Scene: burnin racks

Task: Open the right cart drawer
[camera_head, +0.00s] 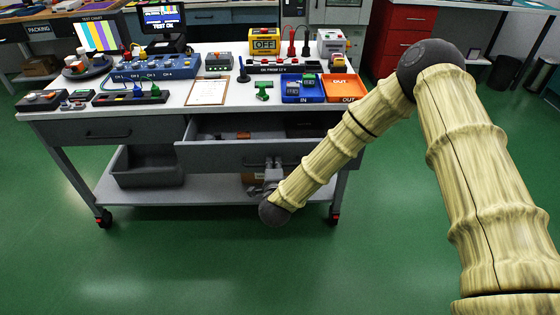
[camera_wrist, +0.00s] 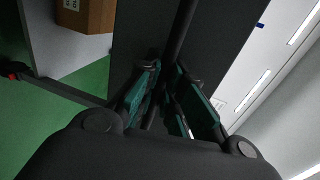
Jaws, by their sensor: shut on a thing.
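The right cart drawer (camera_head: 218,158) is grey and stands pulled out from the cart, its inside showing with a few small items in it. My gripper (camera_head: 271,171) is at the front of this drawer, right of its middle, and my arm hides part of the drawer's right end. In the wrist view my gripper (camera_wrist: 165,88) has its green-padded fingers closed around the dark bar of the drawer handle (camera_wrist: 181,32). The dark drawer front (camera_wrist: 140,50) fills the middle of that view.
The left cart drawer (camera_head: 108,133) is shut. The cart top (camera_head: 180,102) holds test devices, a clipboard (camera_head: 207,91), a blue bin (camera_head: 303,97) and an orange bin (camera_head: 344,97). A grey tub (camera_head: 145,168) sits on the lower shelf. Green floor in front is clear.

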